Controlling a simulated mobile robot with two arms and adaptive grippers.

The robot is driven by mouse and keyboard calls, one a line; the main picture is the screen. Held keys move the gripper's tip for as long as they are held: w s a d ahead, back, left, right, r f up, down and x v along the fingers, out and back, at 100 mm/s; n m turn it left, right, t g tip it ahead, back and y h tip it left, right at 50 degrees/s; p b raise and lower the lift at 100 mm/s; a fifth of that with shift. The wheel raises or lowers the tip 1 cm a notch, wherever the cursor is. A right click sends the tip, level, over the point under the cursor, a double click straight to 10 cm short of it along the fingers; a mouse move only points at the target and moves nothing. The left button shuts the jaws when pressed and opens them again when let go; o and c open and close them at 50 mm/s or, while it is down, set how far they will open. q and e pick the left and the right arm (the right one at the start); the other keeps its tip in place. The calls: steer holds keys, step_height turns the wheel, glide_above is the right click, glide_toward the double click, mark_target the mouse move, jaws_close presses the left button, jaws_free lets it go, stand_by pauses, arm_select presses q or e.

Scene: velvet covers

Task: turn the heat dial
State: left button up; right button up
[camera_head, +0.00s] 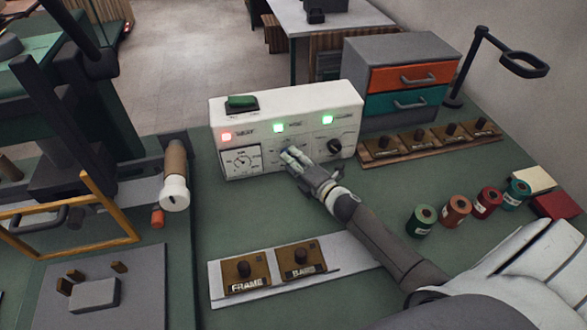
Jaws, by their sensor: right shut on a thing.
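A white control box (288,110) stands on the green bench, with a green switch on top and one red and two green lights. Its front has a gauge (242,160) at the left and a black knob (333,146) at the right. My right gripper (290,157) reaches the middle of the front and is shut there, on what seems to be the heat dial. The fingers hide that dial, and its label is too small to read. My left gripper is not in view.
A drawer unit (400,45) and a row of wooden stamps (410,142) stand behind and right. A white strip (222,298) carries two brass stamps in front. A dark press (70,170) fills the left.

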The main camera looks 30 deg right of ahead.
steer(key=m+b, duration=0.1)
steer(key=f+m+t+b, duration=0.1)
steer(key=m+b, duration=0.1)
steer(key=shift+d+y+b, duration=0.1)
steer(key=shift+y+b, duration=0.2)
steer(key=shift+r+m+t+b, duration=0.1)
steer(key=shift+m+t+b, duration=0.7)
steer(key=shift+m+b, duration=0.75)
steer(key=shift+m, duration=0.25)
steer(key=o, duration=1)
steer(key=shift+r, duration=0.1)
